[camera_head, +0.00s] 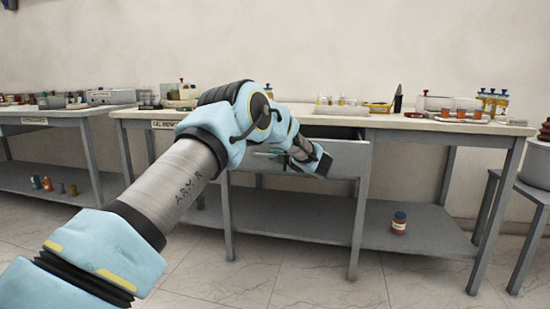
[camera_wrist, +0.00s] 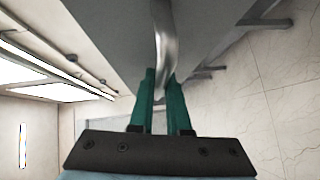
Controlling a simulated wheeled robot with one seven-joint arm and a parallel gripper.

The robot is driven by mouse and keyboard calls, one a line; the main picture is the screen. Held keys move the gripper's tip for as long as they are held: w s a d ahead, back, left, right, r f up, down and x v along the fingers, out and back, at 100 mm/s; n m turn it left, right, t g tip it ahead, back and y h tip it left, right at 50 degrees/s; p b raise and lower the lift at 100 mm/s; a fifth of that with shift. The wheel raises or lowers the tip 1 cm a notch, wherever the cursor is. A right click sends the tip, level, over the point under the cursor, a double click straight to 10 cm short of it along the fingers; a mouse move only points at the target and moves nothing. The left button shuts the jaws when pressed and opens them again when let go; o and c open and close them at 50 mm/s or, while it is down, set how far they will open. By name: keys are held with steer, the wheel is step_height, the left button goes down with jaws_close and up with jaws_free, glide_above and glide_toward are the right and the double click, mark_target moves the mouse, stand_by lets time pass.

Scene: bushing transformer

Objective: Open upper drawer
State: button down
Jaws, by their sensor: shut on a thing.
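The upper drawer (camera_head: 346,157) is a grey front under the middle table's top. A dark gap shows above its front edge, so it stands partly out from the table. Its curved metal handle (camera_wrist: 163,35) shows in the wrist view, running down between the teal fingers. My gripper (camera_wrist: 161,88) is shut on the handle. In the head view my gripper (camera_head: 274,152) is at the drawer's left part, and my wrist covers part of the front. The drawer's inside is hidden.
The table top (camera_head: 420,124) holds small bottles and trays. A brown jar (camera_head: 399,223) stands on the lower shelf (camera_head: 420,238). Another table (camera_head: 50,112) is at the left and a grey stand (camera_head: 520,190) at the right. The tiled floor in front is clear.

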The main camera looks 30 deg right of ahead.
steer(key=shift+s, duration=0.15)
steer(key=shift+f, duration=0.1)
steer(key=c, duration=1.2)
jaws_free()
steer(key=s, duration=0.3)
steer(key=s+r, duration=0.1)
steer(key=s, duration=0.6)
steer(key=shift+s+d+r, duration=0.25)
steer(key=shift+s+r, duration=0.05)
steer(key=shift+s, duration=0.05)
